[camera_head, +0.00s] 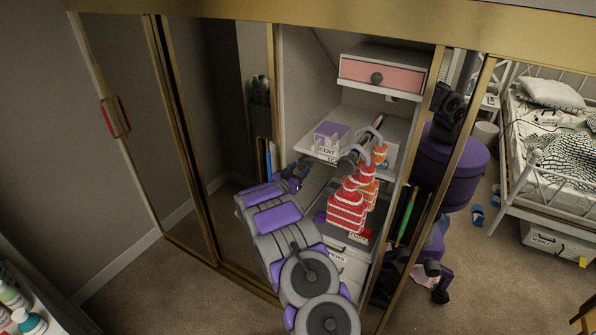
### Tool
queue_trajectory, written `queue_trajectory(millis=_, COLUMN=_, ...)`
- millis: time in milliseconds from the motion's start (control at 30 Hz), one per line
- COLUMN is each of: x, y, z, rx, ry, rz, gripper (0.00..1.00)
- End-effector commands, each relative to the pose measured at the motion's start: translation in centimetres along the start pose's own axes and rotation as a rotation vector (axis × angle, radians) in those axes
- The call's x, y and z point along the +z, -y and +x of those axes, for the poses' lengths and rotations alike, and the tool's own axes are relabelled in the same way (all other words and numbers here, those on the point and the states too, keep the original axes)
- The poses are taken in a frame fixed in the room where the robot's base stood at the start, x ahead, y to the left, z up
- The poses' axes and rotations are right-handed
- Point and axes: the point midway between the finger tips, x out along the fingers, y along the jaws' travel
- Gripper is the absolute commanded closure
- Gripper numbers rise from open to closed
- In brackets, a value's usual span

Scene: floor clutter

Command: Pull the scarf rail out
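The scarf rail (352,155) is a short grey rod inside the open wardrobe section, below the pink-fronted drawer. Red and orange striped scarves (347,212) hang below it in a stepped bunch, with pale curved hooks above them. My grey and purple arm rises from the bottom centre and bends toward the wardrobe. My gripper (297,170) is small and dark at the arm's far end, left of the rail and scarves and apart from them in the picture. Its fingers are too small and unclear to show whether they are open.
A pink-fronted drawer (379,77) is above the rail, and a purple and white box (330,137) stands on the shelf. Gold-framed panels (160,120) flank the opening. A bed (550,140) shows at right, perhaps reflected. Bare carpet (150,290) lies at lower left.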

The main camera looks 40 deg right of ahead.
Motion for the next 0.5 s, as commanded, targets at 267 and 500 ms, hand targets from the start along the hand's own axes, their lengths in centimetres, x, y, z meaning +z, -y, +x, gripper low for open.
queue_trajectory(millis=267, x=0.01, y=0.01, z=0.0, rx=0.0, ry=0.0, rz=0.0, gripper=0.78)
queue_trajectory(millis=500, x=0.02, y=0.04, z=0.0, rx=-0.001, ry=0.0, rz=0.0, gripper=1.0)
